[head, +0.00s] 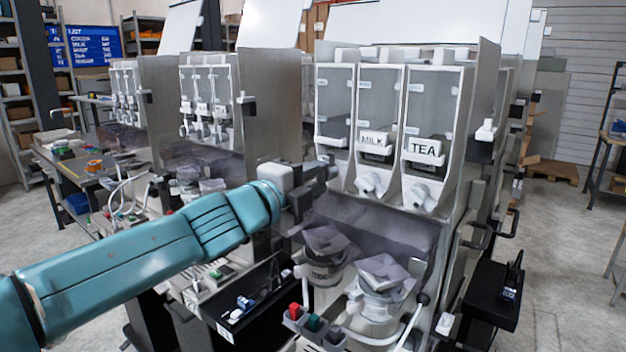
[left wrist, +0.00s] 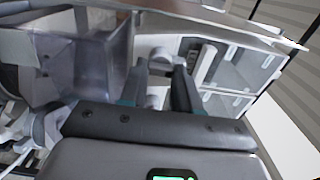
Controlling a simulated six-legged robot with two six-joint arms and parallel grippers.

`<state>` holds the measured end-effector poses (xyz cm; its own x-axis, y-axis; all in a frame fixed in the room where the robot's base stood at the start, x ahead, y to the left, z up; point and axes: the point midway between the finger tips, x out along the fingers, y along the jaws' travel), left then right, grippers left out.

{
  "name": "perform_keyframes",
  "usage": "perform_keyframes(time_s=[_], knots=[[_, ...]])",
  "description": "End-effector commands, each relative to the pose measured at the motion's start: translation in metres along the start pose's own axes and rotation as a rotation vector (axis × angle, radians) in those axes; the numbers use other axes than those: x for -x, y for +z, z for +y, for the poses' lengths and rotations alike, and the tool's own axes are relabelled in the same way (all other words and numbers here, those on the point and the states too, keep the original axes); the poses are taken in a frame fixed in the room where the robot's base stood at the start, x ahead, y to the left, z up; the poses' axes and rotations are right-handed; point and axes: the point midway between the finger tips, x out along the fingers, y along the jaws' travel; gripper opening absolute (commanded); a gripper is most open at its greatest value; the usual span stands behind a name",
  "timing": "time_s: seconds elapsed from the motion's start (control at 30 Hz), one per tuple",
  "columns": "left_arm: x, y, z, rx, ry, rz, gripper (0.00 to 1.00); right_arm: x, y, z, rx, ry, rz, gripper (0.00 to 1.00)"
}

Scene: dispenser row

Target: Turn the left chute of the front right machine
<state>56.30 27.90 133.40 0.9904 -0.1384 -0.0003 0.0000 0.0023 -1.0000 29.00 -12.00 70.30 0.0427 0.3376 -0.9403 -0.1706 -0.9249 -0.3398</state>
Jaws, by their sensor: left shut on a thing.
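The front right machine (head: 450,150) has three clear-fronted compartments, the middle one labelled MILK and the right one TEA. White angled chutes show under MILK (head: 370,185) and TEA (head: 422,196). The left chute is mostly hidden behind my left gripper (head: 328,172) in the head view. In the left wrist view, the left gripper (left wrist: 162,88) has its dark fingers shut on the pale left chute (left wrist: 157,66); how far the chute is turned I cannot tell. My right gripper is in neither view.
Below the chutes stand two white grinder-like containers with grey tops (head: 380,275). A small rack with red and green blocks (head: 312,322) is in front. Another machine (head: 210,110) stands to the left. A black side shelf (head: 490,290) juts out at right.

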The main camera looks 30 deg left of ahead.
Motion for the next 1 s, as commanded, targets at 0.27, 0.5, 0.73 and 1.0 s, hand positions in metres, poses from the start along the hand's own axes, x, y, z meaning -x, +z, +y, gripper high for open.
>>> perform_keyframes(time_s=[0.27,0.5,0.73,1.0], knots=[[0.0002,0.0008,-0.0011,0.001,-0.002,-0.002,0.54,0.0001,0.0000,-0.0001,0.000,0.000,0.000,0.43],[0.0000,0.0003,0.0000,0.002,0.000,-0.001,0.57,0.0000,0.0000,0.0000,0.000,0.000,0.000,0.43],[-0.0003,-0.0005,0.0009,0.002,0.002,0.000,0.57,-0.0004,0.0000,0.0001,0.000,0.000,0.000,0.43],[0.0010,-0.0022,0.0014,0.001,0.002,0.001,0.57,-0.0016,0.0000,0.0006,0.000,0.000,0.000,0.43]])
